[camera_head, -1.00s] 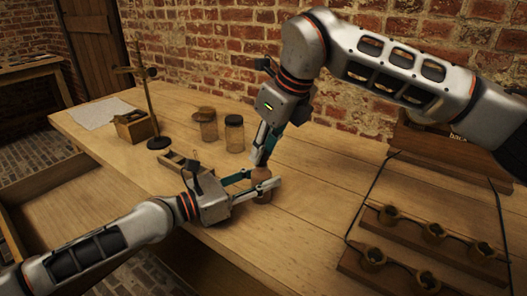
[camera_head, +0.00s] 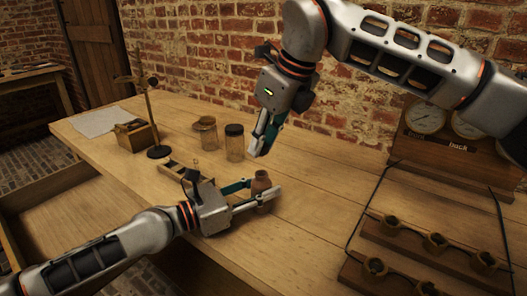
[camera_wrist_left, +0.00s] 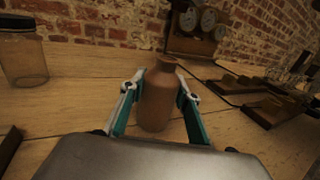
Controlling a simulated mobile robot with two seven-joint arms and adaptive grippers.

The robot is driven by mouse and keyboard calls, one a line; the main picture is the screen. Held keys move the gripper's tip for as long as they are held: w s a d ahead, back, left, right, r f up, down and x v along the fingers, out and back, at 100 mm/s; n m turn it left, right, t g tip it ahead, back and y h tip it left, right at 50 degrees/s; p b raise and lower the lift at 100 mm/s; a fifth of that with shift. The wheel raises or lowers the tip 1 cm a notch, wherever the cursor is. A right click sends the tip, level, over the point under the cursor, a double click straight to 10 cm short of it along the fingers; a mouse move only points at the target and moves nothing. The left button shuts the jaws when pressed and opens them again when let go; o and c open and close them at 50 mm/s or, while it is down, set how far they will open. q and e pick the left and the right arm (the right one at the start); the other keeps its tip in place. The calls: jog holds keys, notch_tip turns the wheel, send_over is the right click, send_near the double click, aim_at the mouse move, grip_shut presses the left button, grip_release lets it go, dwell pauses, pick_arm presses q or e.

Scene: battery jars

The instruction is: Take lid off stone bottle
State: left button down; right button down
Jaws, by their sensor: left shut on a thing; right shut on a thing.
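The brown stone bottle (camera_head: 261,183) stands upright near the table's front edge. My left gripper (camera_head: 262,193) is shut around its body. In the left wrist view the bottle (camera_wrist_left: 156,103) sits between the two fingers, and its narrow neck shows with no lid on it. My right gripper (camera_head: 258,150) is above the bottle, apart from it, with its fingers pointing down. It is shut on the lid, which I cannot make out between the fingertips.
Two glass jars, one open (camera_head: 205,137) and one with a dark lid (camera_head: 235,144), stand behind the bottle. A stand (camera_head: 154,120) and small wooden box (camera_head: 132,135) are at the left. Wooden racks (camera_head: 432,245) with a cable lie at the right.

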jog(key=shift+r, duration=0.35)
pick_arm(q)
jog(key=c, duration=1.4)
grip_release()
